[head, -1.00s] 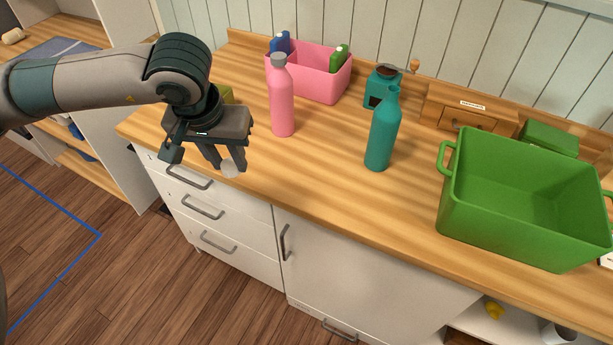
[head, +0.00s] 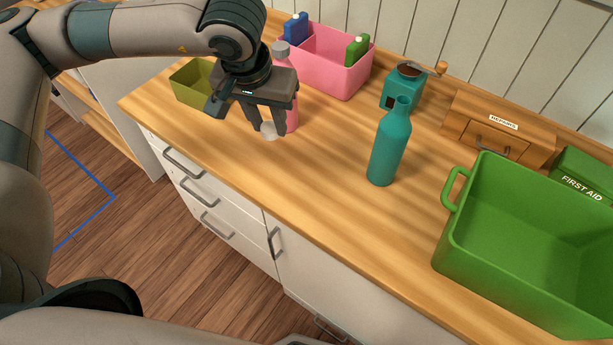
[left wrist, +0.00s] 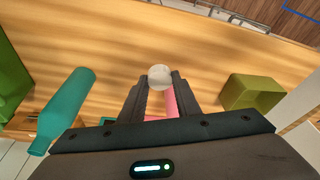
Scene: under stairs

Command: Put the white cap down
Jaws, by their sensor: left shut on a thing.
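The white cap (head: 268,130) is small and round. My left gripper (head: 267,128) is shut on it, fingers pointing down, over the left part of the wooden counter (head: 330,190). In the left wrist view the cap (left wrist: 160,76) sits between the two fingertips, with counter surface behind it. I cannot tell how far above the counter it is. The pink bottle (head: 291,112) stands behind the gripper and is partly hidden by it. The teal bottle (head: 387,148) stands to the right with an open top. My right gripper is not in view.
A pink bin (head: 335,72) holds blue and green items at the back. An olive box (head: 190,84) is left of the gripper. A teal grinder (head: 404,86), a wooden drawer box (head: 497,128), a green first aid box (head: 585,180) and a green crate (head: 530,225) stand right. The front counter is clear.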

